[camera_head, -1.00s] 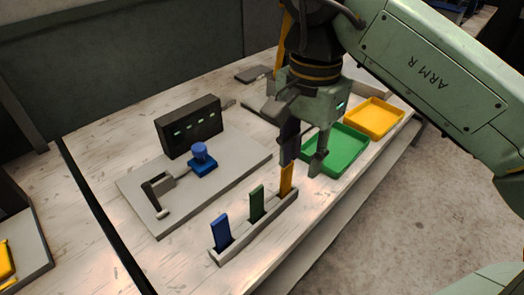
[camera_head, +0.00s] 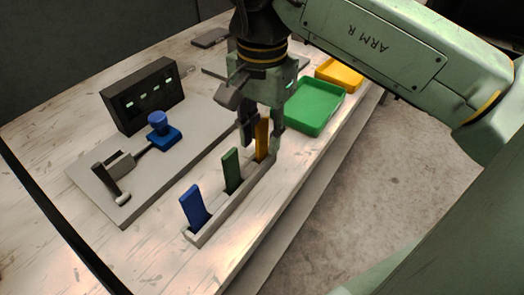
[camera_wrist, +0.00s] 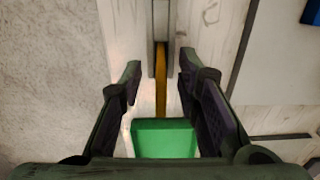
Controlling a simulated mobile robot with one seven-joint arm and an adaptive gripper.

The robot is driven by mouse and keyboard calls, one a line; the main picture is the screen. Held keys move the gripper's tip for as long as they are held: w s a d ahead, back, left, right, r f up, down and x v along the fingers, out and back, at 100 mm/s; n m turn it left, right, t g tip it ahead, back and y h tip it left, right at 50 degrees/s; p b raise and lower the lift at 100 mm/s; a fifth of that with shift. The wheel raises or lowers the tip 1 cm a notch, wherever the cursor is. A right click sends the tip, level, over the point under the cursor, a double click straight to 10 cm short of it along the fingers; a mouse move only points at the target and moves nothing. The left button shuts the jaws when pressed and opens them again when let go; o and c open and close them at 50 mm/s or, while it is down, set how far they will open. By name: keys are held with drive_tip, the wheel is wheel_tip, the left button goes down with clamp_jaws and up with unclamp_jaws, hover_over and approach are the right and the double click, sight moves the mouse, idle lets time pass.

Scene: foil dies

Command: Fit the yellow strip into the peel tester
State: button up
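The yellow strip (camera_head: 262,140) stands upright in the far end slot of a pale rack (camera_head: 228,207). My gripper (camera_head: 262,140) is open, pointing down, with one finger on each side of the strip. In the wrist view the strip (camera_wrist: 161,82) lies edge-on between the spread fingers (camera_wrist: 163,82), with a gap on both sides. The peel tester (camera_head: 190,152) is a grey plate to the left of the rack. It carries a blue knob on a blue block (camera_head: 164,137) and a dark clamp with a pale-tipped lever (camera_head: 112,184).
A green strip (camera_head: 231,170) and a blue strip (camera_head: 194,205) stand in the same rack. A black box with green lights (camera_head: 143,97) stands behind the plate. A green tray (camera_head: 314,108) and a yellow tray (camera_head: 340,74) lie beyond the rack, near the table's right edge.

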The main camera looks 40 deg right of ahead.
wheel_tip(320, 180, down, 3)
drive_tip(key=shift+r+b, duration=0.2)
drive_tip(key=shift+b, duration=0.3)
drive_tip(key=shift+r, duration=0.1)
drive_tip(key=shift+c, duration=0.4)
clamp_jaws()
